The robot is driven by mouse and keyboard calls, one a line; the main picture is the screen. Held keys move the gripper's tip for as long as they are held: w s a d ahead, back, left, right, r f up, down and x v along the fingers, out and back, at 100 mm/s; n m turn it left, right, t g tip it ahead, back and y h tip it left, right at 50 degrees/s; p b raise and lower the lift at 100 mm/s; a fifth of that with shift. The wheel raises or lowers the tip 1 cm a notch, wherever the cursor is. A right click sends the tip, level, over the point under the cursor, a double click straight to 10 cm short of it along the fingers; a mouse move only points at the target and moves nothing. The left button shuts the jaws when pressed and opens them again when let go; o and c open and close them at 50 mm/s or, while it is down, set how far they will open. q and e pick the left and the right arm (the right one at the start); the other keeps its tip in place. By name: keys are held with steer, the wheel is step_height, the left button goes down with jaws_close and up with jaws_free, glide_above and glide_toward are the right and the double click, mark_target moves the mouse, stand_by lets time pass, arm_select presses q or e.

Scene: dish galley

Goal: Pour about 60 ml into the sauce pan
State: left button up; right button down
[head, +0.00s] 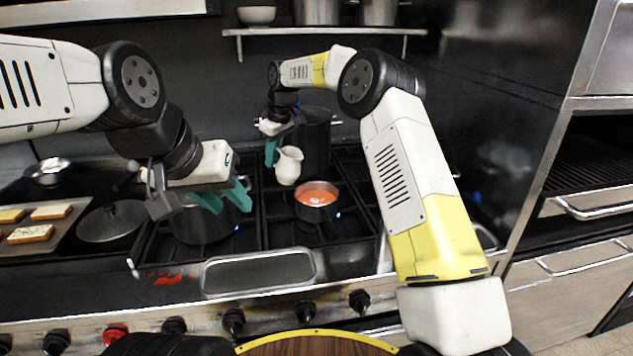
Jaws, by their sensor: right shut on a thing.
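The sauce pan (316,212) is a small dark pan with orange-red sauce in it, standing on the stove. A small white jug (289,166) is just behind and left of the pan in the picture, apparently held above the stove. It looks about upright; its contents are hidden and no stream shows. My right gripper (272,153) reaches in from the right with teal fingers and is shut on the jug at its left side. My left gripper (224,198) is left of the pan, its teal fingers apart and empty, in front of a dark pot.
The dark pot (200,226) stands under my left gripper. A tall dark pot (313,140) stands behind the jug. A grey lid (110,222) and a board with bread slices (32,233) lie at left. An empty metal tray (258,270) is at the stove front.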

steer(key=shift+w+a+f+g+h, duration=0.3)
steer(key=shift+a+f+g+h, duration=0.05)
steer(key=shift+f+h, duration=0.2)
steer(key=shift+w+a+f+g+h, duration=0.25)
steer(key=shift+a+f+g+h, duration=0.1)
steer(key=shift+f+h, duration=0.2)
steer(key=shift+s+f, duration=0.1)
steer(key=shift+f, duration=0.05)
